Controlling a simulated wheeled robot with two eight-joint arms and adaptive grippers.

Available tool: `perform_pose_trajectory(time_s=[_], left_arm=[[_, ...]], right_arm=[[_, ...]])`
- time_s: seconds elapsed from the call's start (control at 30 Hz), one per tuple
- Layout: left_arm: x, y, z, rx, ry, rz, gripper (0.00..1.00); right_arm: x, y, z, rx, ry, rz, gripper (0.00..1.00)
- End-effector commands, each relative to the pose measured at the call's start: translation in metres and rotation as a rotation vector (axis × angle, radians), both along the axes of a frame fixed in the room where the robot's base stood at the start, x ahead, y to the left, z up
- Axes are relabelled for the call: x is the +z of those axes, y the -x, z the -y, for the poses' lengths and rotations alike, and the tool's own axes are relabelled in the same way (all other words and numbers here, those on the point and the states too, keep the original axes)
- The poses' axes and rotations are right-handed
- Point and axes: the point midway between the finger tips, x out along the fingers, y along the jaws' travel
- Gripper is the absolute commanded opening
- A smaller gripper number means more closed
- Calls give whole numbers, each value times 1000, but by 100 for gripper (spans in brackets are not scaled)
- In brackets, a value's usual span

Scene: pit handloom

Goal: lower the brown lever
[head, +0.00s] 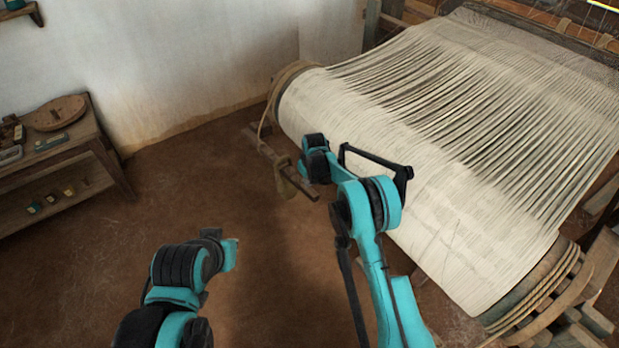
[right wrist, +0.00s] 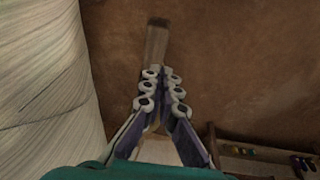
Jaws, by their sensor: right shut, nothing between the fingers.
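The brown lever (head: 301,188) is a wooden bar low beside the near left end of the cloth roll. Its flat end (right wrist: 157,42) shows in the right wrist view, just past the fingertips, over the floor. My right gripper (right wrist: 160,78) is shut and empty above the lever, its fingertips pointing along it. I cannot tell whether they touch the wood. In the head view my right arm hides much of this gripper. My left arm is bent at the lower left, away from the loom, and its fingers are not seen.
The cloth roll (head: 440,210) with its pale warp fills the right side, close beside my right arm. A wooden shelf (head: 64,152) with small items stands at the left wall. The brown floor (head: 190,195) between shelf and loom is clear.

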Motion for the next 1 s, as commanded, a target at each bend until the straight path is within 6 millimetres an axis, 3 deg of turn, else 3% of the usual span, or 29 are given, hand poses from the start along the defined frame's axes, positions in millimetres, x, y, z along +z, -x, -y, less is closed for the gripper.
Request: perform_pose_trajectory(time_s=[0.1, 0.3, 0.77, 0.87, 1.0], left_arm=[[-8, 0, 0, 0, 0, 0, 0], [-13, 0, 0, 0, 0, 0, 0], [-15, 0, 0, 0, 0, 0, 0], [-26, 0, 0, 0, 0, 0, 0], [-51, 0, 0, 0, 0, 0, 0]], right_arm=[[-23, -1, 4, 0, 0, 0, 0], [-40, -1, 8, 0, 0, 0, 0], [-46, 0, 10, 0, -2, 2, 0], [-62, 1, 11, -1, -15, 20, 0], [-99, 7, 15, -1, -44, 61, 0]])
